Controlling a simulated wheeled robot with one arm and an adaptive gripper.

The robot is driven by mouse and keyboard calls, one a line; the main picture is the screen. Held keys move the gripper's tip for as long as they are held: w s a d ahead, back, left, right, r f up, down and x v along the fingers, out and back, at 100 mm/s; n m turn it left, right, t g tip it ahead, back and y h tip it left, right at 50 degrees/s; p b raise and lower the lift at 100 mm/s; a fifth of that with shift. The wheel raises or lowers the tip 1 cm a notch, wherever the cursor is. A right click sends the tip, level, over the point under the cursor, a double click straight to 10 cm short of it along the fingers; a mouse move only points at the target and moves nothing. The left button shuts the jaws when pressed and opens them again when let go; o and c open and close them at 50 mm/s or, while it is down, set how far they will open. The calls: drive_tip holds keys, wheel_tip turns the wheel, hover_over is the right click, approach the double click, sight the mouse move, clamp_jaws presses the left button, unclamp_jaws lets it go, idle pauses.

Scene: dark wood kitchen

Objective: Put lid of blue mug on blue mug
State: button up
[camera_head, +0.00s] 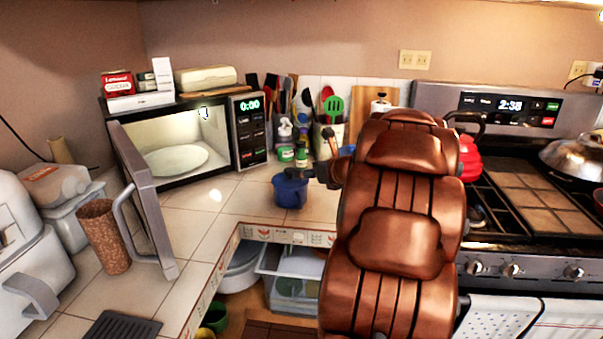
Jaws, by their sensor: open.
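The blue mug (289,192) stands upright on the tiled counter, left of my arm and near the counter's front edge. My gripper (308,173) is open, just to the right of the mug's top and close to it. Its dark fingers partly overlap the rim in this view, so I cannot tell whether they touch it. A dark blue shape shows at the mug's top, but it is too small to tell whether it is the lid. I cannot make out the lid anywhere else. My large copper-coloured arm hides the counter to the right.
An open microwave (178,150) with a plate (176,160) inside stands behind left, its door (145,200) swung out over the counter. A brown tumbler (103,237) stands by the door. Utensils and bottles crowd the back. The stove (520,200) is at right. Tiles left of the mug are clear.

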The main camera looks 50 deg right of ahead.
drive_tip(key=shift+v, duration=1)
wheel_tip(320, 180, up, 3)
drive_tip(key=w+a+m+g+h, duration=0.1)
drive_tip(key=w+a+m+h, duration=0.2)
drive_tip(key=m, duration=0.5)
drive_tip(key=s+a+f+m+g+h, duration=0.2)
drive_tip(key=s+a+m+g, duration=0.3)
drive_tip(key=m, duration=0.6)
drive_tip(key=s+a+f+m+g+y, duration=0.2)
drive_tip(key=s+a+f+m+g, duration=0.1)
drive_tip(key=s+a, duration=0.5)
drive_tip(key=s+a+f+m+g+y, duration=0.3)
drive_tip(key=s+a+f+m, duration=0.2)
drive_tip(key=a, duration=0.9)
drive_tip(key=s+a+f+m+g+y, duration=0.2)
drive_tip(key=s+a+m, duration=0.5)
drive_tip(key=s+a, duration=0.5)
wheel_tip(320, 180, down, 3)
drive_tip(key=shift+s+r+g, duration=0.15)
drive_tip(key=shift+s+g, duration=0.3)
drive_tip(key=shift+g, duration=0.15)
drive_tip(key=shift+r, duration=0.1)
